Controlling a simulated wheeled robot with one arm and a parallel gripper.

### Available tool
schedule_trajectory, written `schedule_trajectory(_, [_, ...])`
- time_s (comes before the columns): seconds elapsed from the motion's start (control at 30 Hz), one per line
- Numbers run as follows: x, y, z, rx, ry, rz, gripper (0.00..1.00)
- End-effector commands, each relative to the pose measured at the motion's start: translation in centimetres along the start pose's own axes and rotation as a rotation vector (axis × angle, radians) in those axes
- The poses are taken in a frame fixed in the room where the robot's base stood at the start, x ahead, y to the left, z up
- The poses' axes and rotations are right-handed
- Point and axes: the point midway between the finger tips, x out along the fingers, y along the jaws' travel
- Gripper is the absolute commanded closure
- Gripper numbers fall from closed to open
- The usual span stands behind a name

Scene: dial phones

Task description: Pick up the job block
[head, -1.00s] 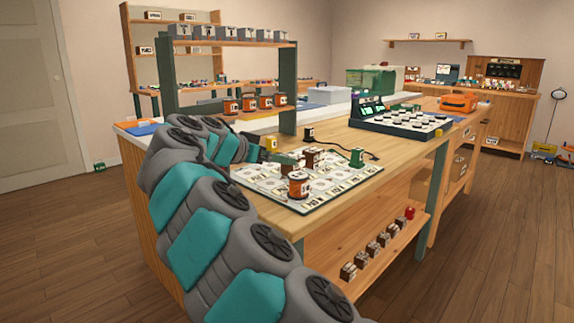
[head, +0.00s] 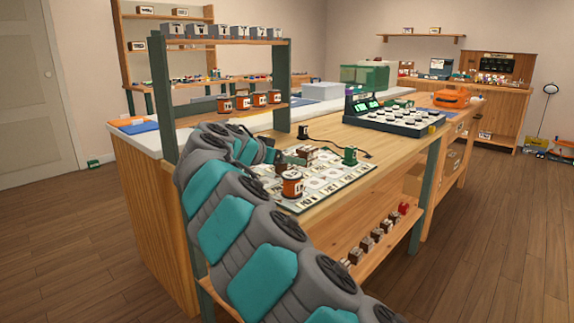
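I cannot tell which block is the job block, because the labels are too small to read. On the white card mat (head: 325,184) stand an orange spool-like piece (head: 292,186), a green block (head: 350,156) and brown blocks (head: 306,152). A row of small brown-and-white blocks (head: 366,243) sits on the lower shelf, with a red piece (head: 403,208) at its far end. My arm reaches over the bench from the front, and my gripper (head: 280,158) is at the mat's back left, near the brown blocks. Its fingers are too small and covered to read.
A green upright rack (head: 160,105) holds grey boxes (head: 200,31) above several orange pieces (head: 242,102). A dial console (head: 395,118) stands farther back on the bench, with a cable in front. An orange case (head: 452,98) lies beyond. The floor at right (head: 480,240) is clear.

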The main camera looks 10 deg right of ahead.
Motion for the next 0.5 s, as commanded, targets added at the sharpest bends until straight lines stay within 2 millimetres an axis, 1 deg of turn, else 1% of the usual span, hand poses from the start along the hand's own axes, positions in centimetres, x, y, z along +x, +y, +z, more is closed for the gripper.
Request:
schedule_trajectory(0.03, [0.00, 0.00, 0.01, 0.000, 0.000, 0.000, 0.26])
schedule_trajectory(0.07, [-0.01, 0.00, 0.00, 0.000, 0.000, 0.000, 0.29])
schedule_trajectory(0.5, [-0.02, -0.01, 0.00, 0.000, 0.000, 0.000, 0.79])
